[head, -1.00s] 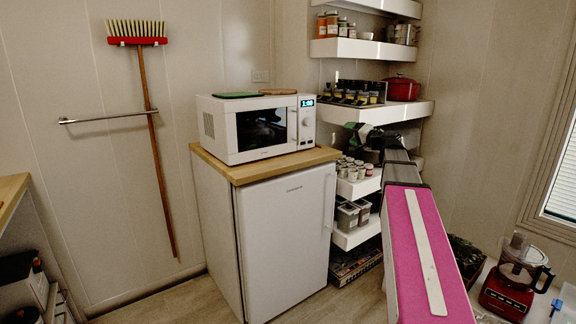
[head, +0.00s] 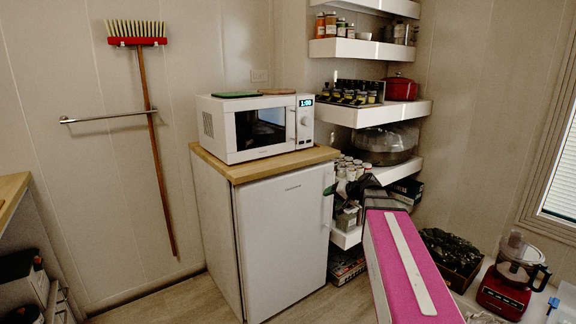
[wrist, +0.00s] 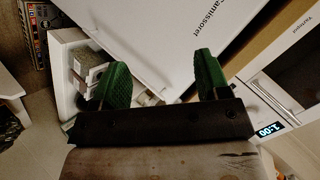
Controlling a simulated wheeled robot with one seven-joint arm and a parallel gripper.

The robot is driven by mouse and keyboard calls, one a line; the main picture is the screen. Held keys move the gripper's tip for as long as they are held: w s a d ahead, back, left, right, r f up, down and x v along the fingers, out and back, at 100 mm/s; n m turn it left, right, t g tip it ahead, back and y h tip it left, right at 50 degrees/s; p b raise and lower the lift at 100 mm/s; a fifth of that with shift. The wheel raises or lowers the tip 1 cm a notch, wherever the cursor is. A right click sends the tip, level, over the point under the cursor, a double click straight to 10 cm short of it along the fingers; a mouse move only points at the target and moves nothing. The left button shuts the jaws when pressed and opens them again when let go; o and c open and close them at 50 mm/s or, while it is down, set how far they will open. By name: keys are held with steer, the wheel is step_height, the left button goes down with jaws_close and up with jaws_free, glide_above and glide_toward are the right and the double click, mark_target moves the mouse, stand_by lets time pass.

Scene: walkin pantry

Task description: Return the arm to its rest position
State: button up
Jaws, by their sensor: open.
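My gripper (wrist: 163,82) shows in the wrist view with its two green fingers spread apart and nothing between them. In the head view only a small dark green part of my gripper (head: 331,189) shows, by the right edge of the white fridge (head: 285,240). My pink arm reaches up from the lower right, and its dark wrist lies in front of the lower corner shelves. The fridge front (wrist: 175,35) also fills the upper middle of the wrist view.
A microwave (head: 258,128) stands on the wooden top (head: 240,172) above the fridge. White corner shelves (head: 375,113) hold jars, a red pot (head: 401,88) and a large glass bowl (head: 386,145). A red food processor (head: 510,280) and a box of greens (head: 450,255) are at right.

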steer(key=s+f+n+g+h, duration=0.2)
steer(key=s+f+g+h, duration=0.5)
steer(key=s+f, duration=1.4)
step_height(320, 180, down, 2)
steer(key=shift+d+f+n+g+h, duration=0.15)
steer(key=shift+d+n+g+h, duration=0.15)
steer(key=shift+g, duration=0.2)
steer(key=shift+s, duration=0.1)
